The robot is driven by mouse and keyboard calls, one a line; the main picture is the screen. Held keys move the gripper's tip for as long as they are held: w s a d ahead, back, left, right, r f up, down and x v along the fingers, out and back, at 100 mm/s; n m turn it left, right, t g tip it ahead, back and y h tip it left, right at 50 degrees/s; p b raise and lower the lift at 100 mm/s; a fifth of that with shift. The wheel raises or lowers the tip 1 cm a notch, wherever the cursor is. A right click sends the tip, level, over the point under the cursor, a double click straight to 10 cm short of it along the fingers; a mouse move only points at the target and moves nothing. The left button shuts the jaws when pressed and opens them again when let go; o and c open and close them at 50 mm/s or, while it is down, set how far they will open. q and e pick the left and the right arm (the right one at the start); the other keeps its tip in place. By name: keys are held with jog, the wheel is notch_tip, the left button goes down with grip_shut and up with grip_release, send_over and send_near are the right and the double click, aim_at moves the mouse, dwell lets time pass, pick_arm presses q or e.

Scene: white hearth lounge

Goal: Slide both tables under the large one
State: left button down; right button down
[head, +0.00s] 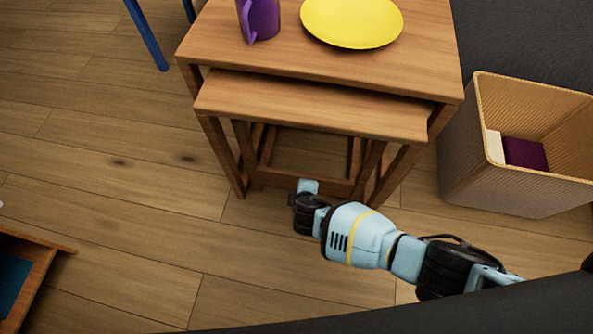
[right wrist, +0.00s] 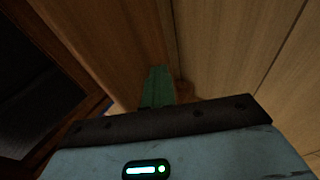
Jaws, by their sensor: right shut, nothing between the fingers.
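The large wooden table (head: 300,52) stands at the top middle of the head view. A smaller wooden table (head: 310,108) is partly under it, with its front strip of top sticking out toward me. Below that top, more wooden legs and a low crossbar (head: 305,178) show; they look like the smallest table, whose top is hidden. My right gripper (head: 307,188) is shut and empty, low in front of the crossbar; I cannot tell if it touches. In the right wrist view its fingers (right wrist: 157,86) point at brown wood. My left gripper is not in view.
A purple mug (head: 260,18) and a yellow plate (head: 352,20) stand on the large table. A woven bin (head: 510,190) with items inside stands close on the right. A wooden-edged piece (head: 40,262) is at lower left. The floor (head: 120,190) on the left is clear.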

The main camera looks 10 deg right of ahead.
jog(key=shift+w+d+r, duration=0.1)
jog(key=shift+w+d, duration=0.2)
jog(key=shift+w, duration=0.45)
jog(key=shift+w+d, duration=0.25)
jog(key=shift+w, duration=0.55)
jog(key=shift+w+d, duration=0.25)
jog(key=shift+w, duration=0.5)
jog(key=shift+w+d, duration=0.25)
jog(key=shift+w, duration=0.55)
jog(key=shift+d, duration=0.1)
